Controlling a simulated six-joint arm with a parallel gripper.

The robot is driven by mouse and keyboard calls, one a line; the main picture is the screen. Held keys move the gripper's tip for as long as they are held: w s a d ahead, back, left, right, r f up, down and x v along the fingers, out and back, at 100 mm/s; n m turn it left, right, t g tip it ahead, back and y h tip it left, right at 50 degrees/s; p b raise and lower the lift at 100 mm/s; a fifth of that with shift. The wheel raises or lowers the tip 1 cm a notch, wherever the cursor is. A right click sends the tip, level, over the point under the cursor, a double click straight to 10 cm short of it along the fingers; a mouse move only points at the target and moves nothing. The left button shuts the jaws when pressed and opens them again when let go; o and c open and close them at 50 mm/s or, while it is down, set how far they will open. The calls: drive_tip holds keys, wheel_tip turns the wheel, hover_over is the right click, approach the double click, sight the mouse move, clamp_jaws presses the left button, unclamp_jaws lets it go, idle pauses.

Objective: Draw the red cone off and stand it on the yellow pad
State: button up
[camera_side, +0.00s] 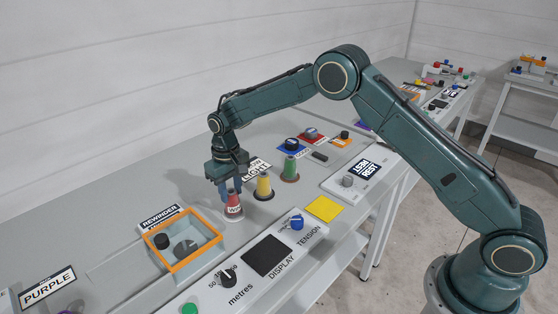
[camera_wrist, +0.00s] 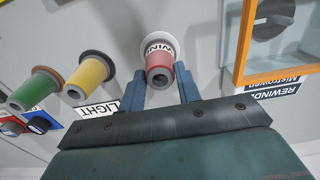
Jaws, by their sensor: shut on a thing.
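The red cone (camera_side: 233,207) is upright, with a pale band or base at its foot, left of the yellow cone. My gripper (camera_side: 230,191) comes down from above and is shut on the red cone. In the wrist view, the blue fingers of my gripper (camera_wrist: 160,90) stand on both sides of the red cone (camera_wrist: 158,68), whose hollow top faces the camera. I cannot tell whether its foot is clear of the surface. The yellow pad (camera_side: 323,208) lies flat and bare to the right, near the bench's front edge. It is not in the wrist view.
A yellow cone (camera_side: 264,187) and a green cone (camera_side: 290,169) stand in a row to the right. An orange-rimmed box (camera_side: 177,268) is at the left front. A panel with a dark display (camera_side: 267,255) and a blue knob (camera_side: 297,222) lies between box and pad.

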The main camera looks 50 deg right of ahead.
sight(233, 190)
drive_tip(key=shift+r, duration=2.8)
drive_tip(key=shift+s+d+r, duration=0.1)
drive_tip(key=shift+d+r, duration=0.15)
drive_tip(key=shift+d, duration=0.1)
drive_tip(key=s+d+r, duration=0.6)
drive_tip(key=s+d, duration=0.2)
drive_tip(key=d, duration=0.1)
drive_tip(key=s+d+r, duration=0.7)
drive_tip(key=s+d, duration=0.2)
drive_tip(key=shift+s+d+r, duration=0.2)
drive_tip(key=shift+d, duration=0.2)
drive_tip(key=shift+f, duration=0.1)
wheel_tip(233, 190, down, 20)
drive_tip(key=shift+r, duration=0.1)
